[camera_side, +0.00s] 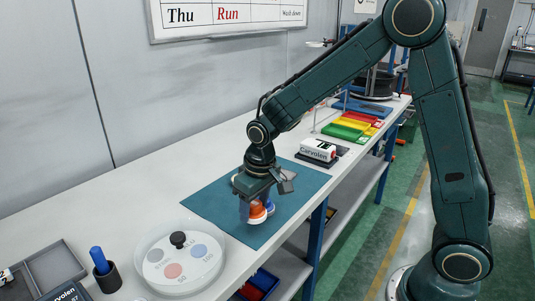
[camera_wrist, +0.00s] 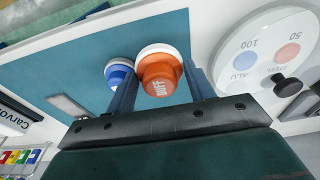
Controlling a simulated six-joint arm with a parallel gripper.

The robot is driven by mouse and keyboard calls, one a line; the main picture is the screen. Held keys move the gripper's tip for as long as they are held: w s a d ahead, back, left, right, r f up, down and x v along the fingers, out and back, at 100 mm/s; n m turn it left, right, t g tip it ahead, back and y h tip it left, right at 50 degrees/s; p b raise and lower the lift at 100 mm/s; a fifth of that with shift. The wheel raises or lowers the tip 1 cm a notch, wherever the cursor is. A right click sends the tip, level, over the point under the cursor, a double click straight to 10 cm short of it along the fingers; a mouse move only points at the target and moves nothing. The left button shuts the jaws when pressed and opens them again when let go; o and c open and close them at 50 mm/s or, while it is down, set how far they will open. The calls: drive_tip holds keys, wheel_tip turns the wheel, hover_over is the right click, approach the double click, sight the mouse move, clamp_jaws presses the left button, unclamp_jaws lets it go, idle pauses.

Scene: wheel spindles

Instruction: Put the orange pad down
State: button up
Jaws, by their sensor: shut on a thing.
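I cannot tell whether the pad touches the mat. A blue pad (camera_wrist: 119,74) with a white rim stands close to the left of the orange one in the wrist view, outside the fingers.
A round pale dial plate (camera_side: 205,281) with coloured discs and a black knob (camera_side: 178,239) lies left of the mat. A dark cup (camera_side: 107,278) with a blue stick stands beyond it. A white Carvolen box (camera_side: 317,150) and coloured trays (camera_side: 350,126) lie at the right.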

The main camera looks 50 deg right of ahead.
sight(255, 218)
drive_tip(key=shift+f, duration=2.1)
drive_tip(key=shift+f, duration=0.15)
drive_tip(key=o, duration=0.6)
drive_tip(key=r, duration=0.4)
drive_tip(key=s+r, duration=0.1)
drive_tip(key=r, duration=0.6)
drive_tip(key=shift+s+r, duration=0.35)
drive_tip(key=shift+r, duration=0.25)
drive_tip(key=shift+s, duration=0.1)
